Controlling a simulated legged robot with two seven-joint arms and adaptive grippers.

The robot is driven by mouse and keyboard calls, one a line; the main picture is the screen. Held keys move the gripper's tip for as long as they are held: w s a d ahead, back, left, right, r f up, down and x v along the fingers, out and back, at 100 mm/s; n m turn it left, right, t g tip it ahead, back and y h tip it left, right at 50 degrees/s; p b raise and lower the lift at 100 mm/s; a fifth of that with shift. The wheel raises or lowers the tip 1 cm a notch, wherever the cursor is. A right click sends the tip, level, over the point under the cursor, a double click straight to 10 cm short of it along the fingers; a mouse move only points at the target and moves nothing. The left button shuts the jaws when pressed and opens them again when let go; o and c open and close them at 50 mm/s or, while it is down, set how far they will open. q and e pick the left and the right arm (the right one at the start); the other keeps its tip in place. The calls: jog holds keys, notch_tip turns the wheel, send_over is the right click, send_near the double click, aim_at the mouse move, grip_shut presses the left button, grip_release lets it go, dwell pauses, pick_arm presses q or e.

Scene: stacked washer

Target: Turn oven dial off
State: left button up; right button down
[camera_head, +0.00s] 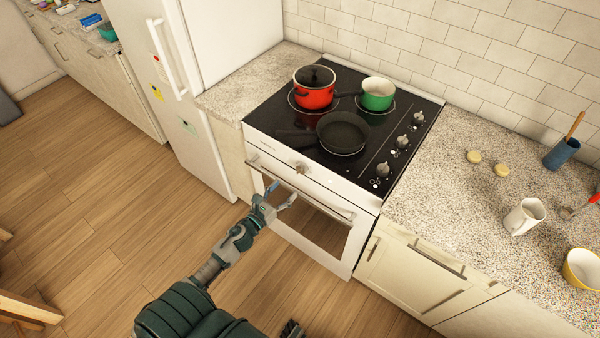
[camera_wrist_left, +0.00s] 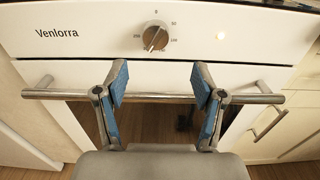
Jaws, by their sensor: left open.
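The oven dial (camera_head: 302,168) is a round silver knob on the white front panel of the oven (camera_head: 258,146), above the handle bar (camera_head: 310,198). In the left wrist view the dial (camera_wrist_left: 155,38) is near the top middle, with numbers around it. Its grip bar is tilted away from upright; I cannot tell which end is the pointer.
The handle bar (camera_wrist_left: 70,94) juts out below the dial. A red pot (camera_head: 315,95), a green pot (camera_head: 377,98) and a black pan (camera_head: 343,136) stand on the cooktop, left of several knobs. The fridge (camera_head: 205,130) stands left; the floor before the oven is clear.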

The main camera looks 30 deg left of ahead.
aim_at(298, 173)
pick_arm(q)
jog(key=w, duration=0.9)
jog(key=shift+w+f, duration=0.25)
jog(key=shift+w, duration=0.05)
jog(key=shift+d+r, duration=0.1)
jog(key=shift+d, duration=0.15)
pick_arm(e)
jog(key=shift+s+a+f, duration=0.1)
jog(key=shift+f, duration=0.1)
pick_arm(q)
jog(key=shift+a, duration=0.1)
jog(key=c, duration=0.7)
jog(key=shift+a, duration=0.1)
jog(key=c, duration=0.4)
jog(key=shift+a, duration=0.15)
jog(key=shift+c, duration=0.2)
pick_arm(e)
jog(key=shift+a, duration=0.2)
pick_arm(q)
jog(key=shift+n, duration=0.4)
pick_arm(e)
jog(key=shift+d, duration=0.1)
